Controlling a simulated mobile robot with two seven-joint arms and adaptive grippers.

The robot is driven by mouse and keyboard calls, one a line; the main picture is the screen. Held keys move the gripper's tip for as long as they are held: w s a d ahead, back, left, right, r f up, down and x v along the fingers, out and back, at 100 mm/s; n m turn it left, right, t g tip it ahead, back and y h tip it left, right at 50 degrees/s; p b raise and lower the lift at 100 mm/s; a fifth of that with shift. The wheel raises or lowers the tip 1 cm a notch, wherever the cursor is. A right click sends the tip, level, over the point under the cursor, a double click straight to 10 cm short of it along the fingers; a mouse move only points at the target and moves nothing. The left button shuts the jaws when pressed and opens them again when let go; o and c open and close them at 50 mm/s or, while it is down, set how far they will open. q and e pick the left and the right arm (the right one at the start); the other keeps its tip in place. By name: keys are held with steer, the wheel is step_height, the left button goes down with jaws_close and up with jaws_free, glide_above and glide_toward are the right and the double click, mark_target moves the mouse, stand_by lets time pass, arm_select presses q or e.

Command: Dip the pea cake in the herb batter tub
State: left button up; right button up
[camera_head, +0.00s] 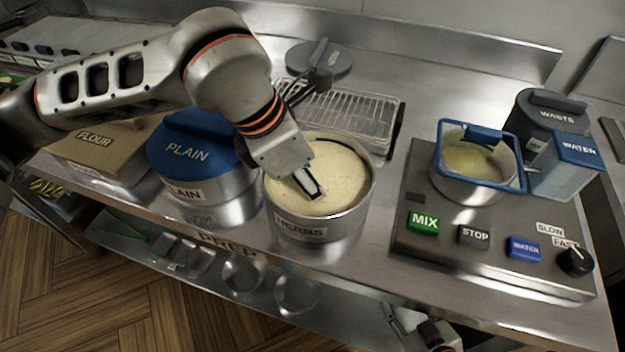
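The herb batter tub (300,234), a round steel tub labelled HERBS, stands open at the middle of the counter. Pale, speckled batter (344,170) fills it nearly to the rim. My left gripper (314,190) points down into the tub, with its fingertips at the batter surface. Its finger gap is not clear from this angle. I cannot make out a pea cake; anything between or under the fingertips is hidden. Part of my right gripper (425,330) shows at the bottom edge, low in front of the counter; its fingers cannot be read.
A blue-lidded PLAIN tub (187,152) stands left of the herb tub, beside a FLOUR box (97,140). Behind are a wire rack (350,112) and a grey lid (320,58). Right is a mixer panel (440,255) with a blue-rimmed container (480,185), water box and waste bin.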

mark_target(325, 184)
arm_select(q)
steer(key=shift+r+p, duration=0.9)
steer(key=shift+r, duration=1.05)
steer(key=shift+r+p, duration=1)
steer(key=shift+r, duration=1.05)
step_height(325, 184, up, 2)
steer(key=shift+r+p, duration=0.2)
steer(key=shift+p, duration=0.35)
arm_select(e)
step_height(325, 184, up, 8)
steer(key=w, duration=0.2)
steer(key=shift+w+f+t, duration=0.25)
steer(key=shift+t, duration=0.15)
arm_select(q)
steer(key=shift+r, duration=0.1)
step_height(325, 184, up, 3)
steer(key=shift+f+p, duration=0.1)
steer(key=shift+p, duration=0.35)
arm_select(e)
steer(key=shift+w+r, duration=0.1)
steer(key=shift+r, duration=0.55)
